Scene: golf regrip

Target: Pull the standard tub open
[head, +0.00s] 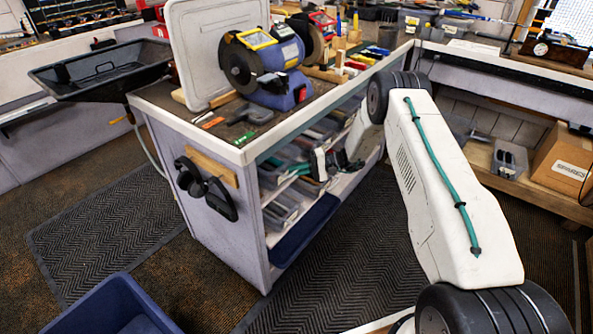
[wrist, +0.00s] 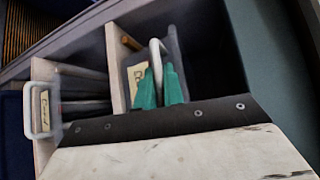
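In the wrist view, a tub with a pale label (wrist: 137,80) sits in a shelf bay. Its writing is too blurred to read, so I cannot tell whether this is the standard tub. A white handle (wrist: 155,48) stands out from its front. My gripper (wrist: 159,70) has its two teal fingers close together, one on each side of this handle, which fills the gap between them. In the head view my gripper (head: 340,160) is at the open shelves under the bench, mostly small and hard to make out. The tub there is partly hidden by my gripper.
Another labelled tub (wrist: 42,112) with a clear handle sits in the bay to the left, beyond a pale divider (wrist: 118,75). The bench (head: 200,125) carries a grinder (head: 270,65). Ear muffs (head: 205,188) hang on its end. A blue bin (head: 115,305) stands at the front left.

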